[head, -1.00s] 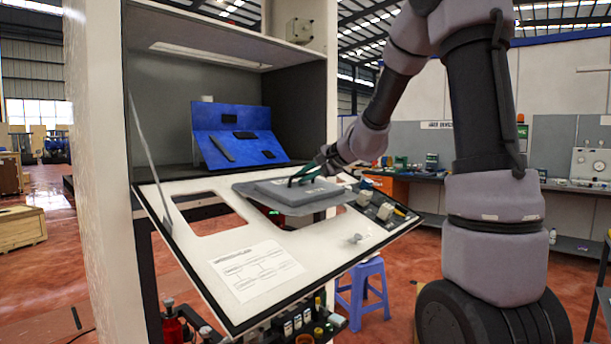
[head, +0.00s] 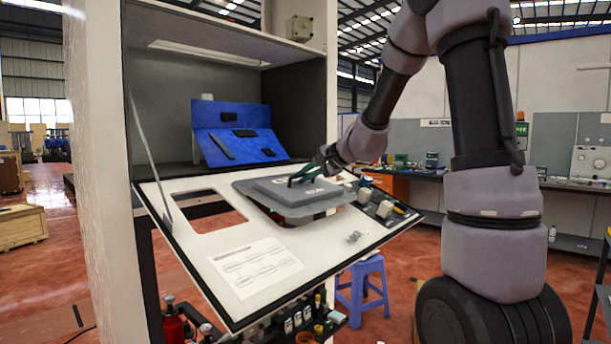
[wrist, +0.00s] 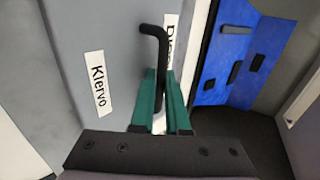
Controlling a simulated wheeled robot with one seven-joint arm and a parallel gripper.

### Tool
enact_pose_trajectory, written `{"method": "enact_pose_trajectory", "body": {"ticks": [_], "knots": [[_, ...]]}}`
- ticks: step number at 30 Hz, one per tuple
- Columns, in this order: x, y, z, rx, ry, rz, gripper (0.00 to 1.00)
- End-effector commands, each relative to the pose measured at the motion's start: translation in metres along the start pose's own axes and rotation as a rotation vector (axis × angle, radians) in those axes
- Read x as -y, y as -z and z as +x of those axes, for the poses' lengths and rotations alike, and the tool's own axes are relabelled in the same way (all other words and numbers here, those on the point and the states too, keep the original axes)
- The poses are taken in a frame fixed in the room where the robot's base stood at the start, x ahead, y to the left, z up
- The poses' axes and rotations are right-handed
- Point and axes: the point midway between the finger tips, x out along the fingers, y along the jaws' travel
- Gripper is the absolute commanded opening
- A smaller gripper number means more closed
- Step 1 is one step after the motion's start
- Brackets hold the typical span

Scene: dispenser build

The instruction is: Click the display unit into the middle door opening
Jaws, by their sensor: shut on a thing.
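The display unit (head: 262,188) is a grey slab with a raised block, lying over the middle door opening (head: 284,216) in the head view. Part of that opening shows below its front edge; whether any edge touches the door is hidden. My gripper (head: 304,178) is shut on the unit's black bar handle. In the wrist view, the green fingers of my gripper (wrist: 162,95) close around the bent black handle (wrist: 157,55) on the unit's grey face (wrist: 85,35), which bears white labels. The white door (head: 215,258) slopes down toward the front.
Another opening (head: 205,204) lies left in the door, with a printed sheet (head: 256,266) below it. Knobs and switches (head: 384,208) sit along the right side. A blue panel (head: 228,148) leans inside the cabinet. A blue stool (head: 363,298) stands beneath the door.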

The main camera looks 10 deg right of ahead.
Motion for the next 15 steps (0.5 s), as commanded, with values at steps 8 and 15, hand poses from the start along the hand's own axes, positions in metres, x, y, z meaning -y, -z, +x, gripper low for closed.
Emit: {"method": "enact_pose_trajectory", "body": {"ticks": [8,15], "knots": [[0.0045,-0.0049,0.004,0.011,0.006,-0.004,0.44],[0.0005,-0.0051,0.0042,0.011,-0.001,-0.004,0.48]]}}
